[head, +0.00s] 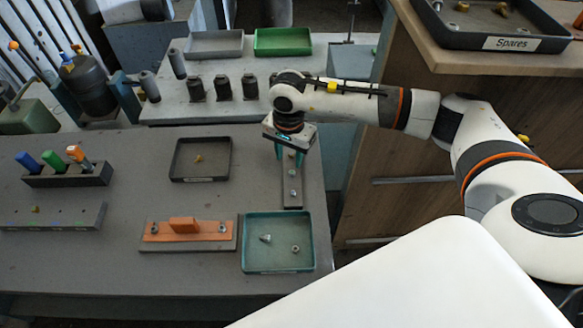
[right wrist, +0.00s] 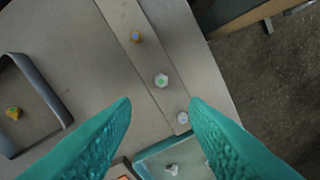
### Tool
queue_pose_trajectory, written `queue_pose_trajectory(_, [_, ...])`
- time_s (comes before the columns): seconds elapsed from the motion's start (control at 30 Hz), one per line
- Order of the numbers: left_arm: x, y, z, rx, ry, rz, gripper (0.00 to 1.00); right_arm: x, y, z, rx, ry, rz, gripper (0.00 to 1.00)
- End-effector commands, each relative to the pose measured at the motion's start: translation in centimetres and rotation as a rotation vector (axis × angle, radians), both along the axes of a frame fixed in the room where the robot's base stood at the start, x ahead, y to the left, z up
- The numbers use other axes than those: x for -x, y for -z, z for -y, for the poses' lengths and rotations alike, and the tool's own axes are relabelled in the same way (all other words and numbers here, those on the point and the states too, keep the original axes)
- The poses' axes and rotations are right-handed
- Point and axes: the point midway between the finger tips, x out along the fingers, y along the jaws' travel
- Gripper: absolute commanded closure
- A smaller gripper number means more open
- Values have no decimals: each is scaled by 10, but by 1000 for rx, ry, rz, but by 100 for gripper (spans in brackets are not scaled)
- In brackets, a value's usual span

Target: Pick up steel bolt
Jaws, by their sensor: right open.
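A narrow grey strip (head: 292,203) holds a row of small hardware. My left gripper is out of view.
A dark tray (head: 175,176) with a brass piece stands left of the strip. An orange fixture (head: 185,226) sits left of the teal tray. Several dark cylinders (head: 222,88) stand behind. A wooden cabinet (head: 440,190) borders the table's right side.

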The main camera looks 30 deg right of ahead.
Motion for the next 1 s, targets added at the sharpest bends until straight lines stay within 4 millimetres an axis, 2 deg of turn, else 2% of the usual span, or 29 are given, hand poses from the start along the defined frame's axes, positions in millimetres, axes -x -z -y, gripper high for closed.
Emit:
queue_pose_trajectory(0.17, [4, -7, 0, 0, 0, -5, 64, 0, 12, 1, 1, 1, -1, 59])
queue_pose_trajectory(0.27, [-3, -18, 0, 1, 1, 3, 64, 1, 20, 3, 1, 1, -3, 59])
queue_pose_trajectory(0.4, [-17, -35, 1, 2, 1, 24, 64, 2, 42, 7, 1, 1, -3, 59])
queue_pose_trajectory(0.6, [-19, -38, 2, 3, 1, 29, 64, 0, 62, 7, 0, 1, 1, 59])
queue_pose_trajectory(0.8, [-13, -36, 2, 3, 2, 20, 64, 0, 64, 7, 0, 0, 2, 59])
queue_pose_trajectory(0.87, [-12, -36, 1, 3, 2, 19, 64, 0, 64, 7, 0, 0, 1, 67])
queue_pose_trajectory(1.0, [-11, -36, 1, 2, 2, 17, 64, 0, 63, 7, 0, 1, 1, 90])
